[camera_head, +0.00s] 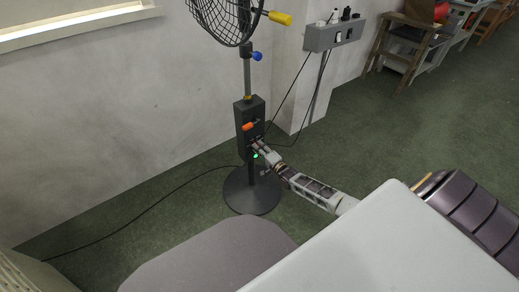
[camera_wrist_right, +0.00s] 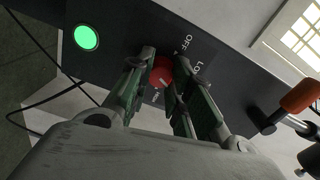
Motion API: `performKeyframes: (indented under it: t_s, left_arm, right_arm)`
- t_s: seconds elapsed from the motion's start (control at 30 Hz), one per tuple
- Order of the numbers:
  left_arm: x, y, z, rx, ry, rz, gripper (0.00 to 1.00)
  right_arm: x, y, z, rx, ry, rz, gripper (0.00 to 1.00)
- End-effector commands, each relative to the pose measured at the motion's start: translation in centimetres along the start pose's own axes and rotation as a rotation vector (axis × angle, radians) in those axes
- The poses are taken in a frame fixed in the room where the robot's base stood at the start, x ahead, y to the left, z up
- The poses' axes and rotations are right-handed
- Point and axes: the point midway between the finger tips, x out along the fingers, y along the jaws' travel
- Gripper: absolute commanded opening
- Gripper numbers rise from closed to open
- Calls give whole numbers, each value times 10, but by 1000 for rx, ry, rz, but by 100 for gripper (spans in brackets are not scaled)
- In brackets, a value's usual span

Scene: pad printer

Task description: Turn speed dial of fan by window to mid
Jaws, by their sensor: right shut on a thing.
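The fan (camera_head: 226,18) stands by the wall under the window, on a pole with a round dark base (camera_head: 240,198). Its dark control box (camera_head: 243,141) is on the pole. In the right wrist view the red speed dial (camera_wrist_right: 161,73) sits on the box's panel (camera_wrist_right: 135,22), near the labels "OFF" and "LO". A white mark shows on the dial; its exact setting is hard to read. My right gripper (camera_head: 258,146) is at the box, its fingers (camera_wrist_right: 160,90) shut on the dial's two sides. My left gripper is not in view.
A green light (camera_wrist_right: 86,37) glows on the panel. An orange knob (camera_head: 248,127) sticks out of the box above my right gripper. A blue knob (camera_head: 257,56) and a yellow knob (camera_head: 281,18) are higher up. Black cables cross the floor and hang from a wall box (camera_head: 335,35).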

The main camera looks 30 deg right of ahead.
Motion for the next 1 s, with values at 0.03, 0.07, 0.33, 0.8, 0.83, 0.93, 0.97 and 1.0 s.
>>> performKeyframes:
  t_s: [0.03,0.07,0.33,0.8,0.83,0.93,0.97,1.0]
  left_arm:
    - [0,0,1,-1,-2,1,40]
    - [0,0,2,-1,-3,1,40]
    - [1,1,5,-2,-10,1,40]
    - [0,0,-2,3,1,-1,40]
    - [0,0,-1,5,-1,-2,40]
    - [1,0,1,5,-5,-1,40]
    - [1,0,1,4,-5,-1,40]
    - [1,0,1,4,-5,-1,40]
  right_arm:
    - [0,1,-1,4,1,2,0]
    - [0,1,-1,5,1,2,0]
    - [0,1,-1,5,1,2,0]
    - [0,0,0,4,0,1,44]
    - [0,0,0,4,0,1,44]
    - [-1,0,0,4,0,1,44]
    - [-1,0,0,4,0,1,44]
    - [-2,0,0,4,0,1,44]
